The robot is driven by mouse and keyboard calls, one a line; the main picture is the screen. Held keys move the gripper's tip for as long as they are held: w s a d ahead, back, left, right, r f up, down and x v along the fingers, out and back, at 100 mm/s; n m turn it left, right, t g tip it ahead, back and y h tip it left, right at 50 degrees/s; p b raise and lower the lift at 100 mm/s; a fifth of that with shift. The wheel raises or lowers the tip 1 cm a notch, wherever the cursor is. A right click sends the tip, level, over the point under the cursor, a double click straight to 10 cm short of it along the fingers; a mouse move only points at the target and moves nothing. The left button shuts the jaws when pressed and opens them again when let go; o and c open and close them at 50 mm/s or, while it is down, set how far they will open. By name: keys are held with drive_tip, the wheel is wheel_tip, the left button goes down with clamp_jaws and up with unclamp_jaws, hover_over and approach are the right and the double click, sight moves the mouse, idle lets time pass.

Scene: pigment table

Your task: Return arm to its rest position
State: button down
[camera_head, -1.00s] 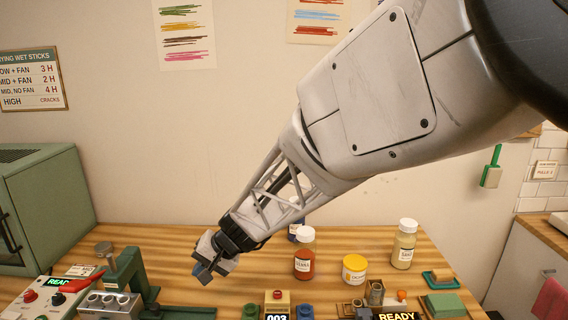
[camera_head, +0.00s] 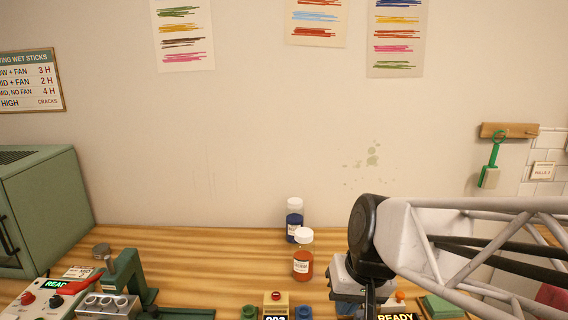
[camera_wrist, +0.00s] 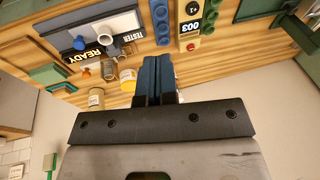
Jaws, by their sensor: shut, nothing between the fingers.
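My gripper (camera_wrist: 153,92) shows in the wrist view with its two dark blue fingers together and nothing between them. In the head view my arm reaches in from the right edge, low over the right part of the wooden table (camera_head: 200,258). The fingers are hard to make out there, near the bottom edge. My arm hides the yellow-lidded jar and the pale jar in the head view; the yellow jar (camera_wrist: 128,76) and the pale jar (camera_wrist: 96,98) show in the wrist view.
A red jar (camera_head: 303,262) and a blue jar (camera_head: 294,222) stand just left of my arm. A green press (camera_head: 125,275) and a green cabinet (camera_head: 45,210) are at the left. A READY-labelled tester (camera_wrist: 100,35) lies below. The table's back middle-left is clear.

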drive_tip(key=s+d+h, duration=0.2)
drive_tip(key=s+d, duration=0.5)
drive_tip(key=shift+s+d+m+t+h, duration=0.2)
drive_tip(key=shift+d+m+t+h, duration=0.1)
drive_tip(key=shift+d+m, duration=0.1)
